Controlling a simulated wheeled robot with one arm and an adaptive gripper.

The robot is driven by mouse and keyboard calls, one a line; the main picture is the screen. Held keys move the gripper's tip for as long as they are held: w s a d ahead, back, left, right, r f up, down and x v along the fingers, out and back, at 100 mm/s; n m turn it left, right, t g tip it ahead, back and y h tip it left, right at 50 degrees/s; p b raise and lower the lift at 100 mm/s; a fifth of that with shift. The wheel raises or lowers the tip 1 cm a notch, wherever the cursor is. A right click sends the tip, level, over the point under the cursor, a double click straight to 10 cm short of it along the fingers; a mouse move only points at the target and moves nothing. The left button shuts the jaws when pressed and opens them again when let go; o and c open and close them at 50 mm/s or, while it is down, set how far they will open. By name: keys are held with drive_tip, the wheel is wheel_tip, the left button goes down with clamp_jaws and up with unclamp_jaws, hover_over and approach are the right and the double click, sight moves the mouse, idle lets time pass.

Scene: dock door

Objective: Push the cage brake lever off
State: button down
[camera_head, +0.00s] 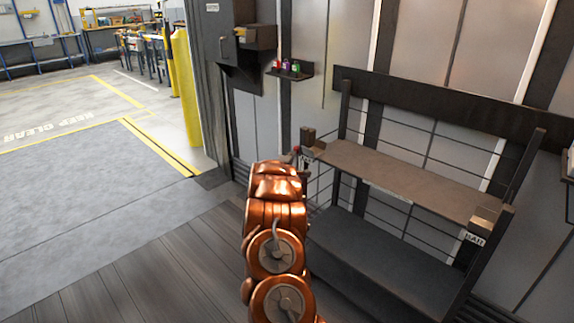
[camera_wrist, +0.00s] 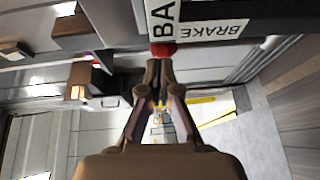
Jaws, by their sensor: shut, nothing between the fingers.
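The roll cage (camera_head: 410,179) stands at the right in the head view, with a brown upper shelf, a dark lower deck and dark posts. The brake lever's red knob (camera_head: 296,149) shows small by its near left post. In the wrist view the red knob (camera_wrist: 163,50) sits at the top middle, beside a white label (camera_wrist: 226,34) reading BRAKE. My gripper (camera_wrist: 159,70) is shut and empty, its tips right at the knob. I cannot tell whether they touch. In the head view my arm hides the gripper and most of the lever.
A small wall shelf (camera_head: 286,70) holds several coloured bottles, beside a wall box (camera_head: 254,37). A yellow post (camera_head: 186,90) stands at the doorway. The floor left of my arm is clear, with a KEEP CLEAR marking (camera_head: 48,131). Workbenches (camera_head: 115,35) stand far back.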

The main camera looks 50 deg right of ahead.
drive_tip(key=r+p+v, duration=0.1)
drive_tip(key=v, duration=1.1)
drive_tip(key=shift+a, duration=0.35)
drive_tip(key=shift+s, duration=0.1)
idle(0.4)
